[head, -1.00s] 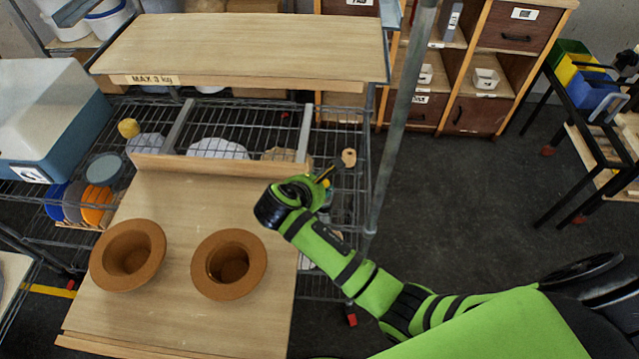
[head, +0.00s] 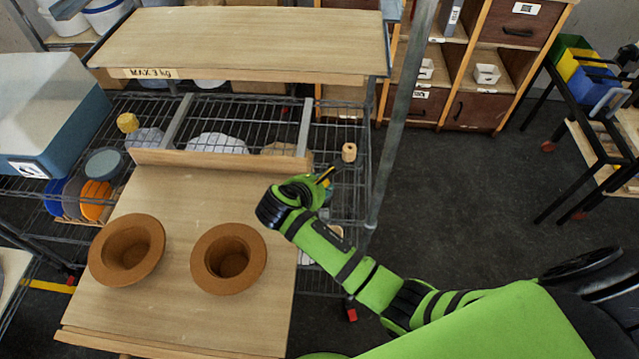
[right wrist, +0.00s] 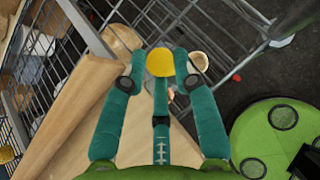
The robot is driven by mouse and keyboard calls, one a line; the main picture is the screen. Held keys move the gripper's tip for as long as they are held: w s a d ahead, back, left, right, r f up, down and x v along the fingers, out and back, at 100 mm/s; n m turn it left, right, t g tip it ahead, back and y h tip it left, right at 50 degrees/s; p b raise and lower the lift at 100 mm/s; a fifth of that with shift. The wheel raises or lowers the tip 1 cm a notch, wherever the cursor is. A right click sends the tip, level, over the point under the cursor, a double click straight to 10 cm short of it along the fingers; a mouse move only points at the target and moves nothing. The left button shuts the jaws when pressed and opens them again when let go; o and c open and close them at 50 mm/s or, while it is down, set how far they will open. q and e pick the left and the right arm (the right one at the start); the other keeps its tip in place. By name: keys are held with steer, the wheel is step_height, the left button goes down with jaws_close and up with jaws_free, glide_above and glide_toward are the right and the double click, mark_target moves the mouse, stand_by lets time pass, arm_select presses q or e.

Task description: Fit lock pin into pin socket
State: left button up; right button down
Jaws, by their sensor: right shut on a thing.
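My right gripper (head: 328,174) is at the right edge of the wooden worktop in the head view. In the head view only a bit of yellow shows at the fingertips. A tan round piece with a hollow, possibly the pin socket (head: 349,152), is just beyond the fingertips; it also shows beside the right finger in the right wrist view (right wrist: 200,62). I cannot tell any contact. My left gripper is out of view.
Two brown brimmed cups (head: 127,250) (head: 228,258) stand on the worktop (head: 180,318). A raised wooden shelf (head: 240,42) is behind, over a wire rack (head: 255,118). A metal post (head: 396,130) rises right of the gripper.

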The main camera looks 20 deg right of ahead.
steer(key=shift+f, duration=0.25)
steer(key=c, duration=0.9)
jaws_free()
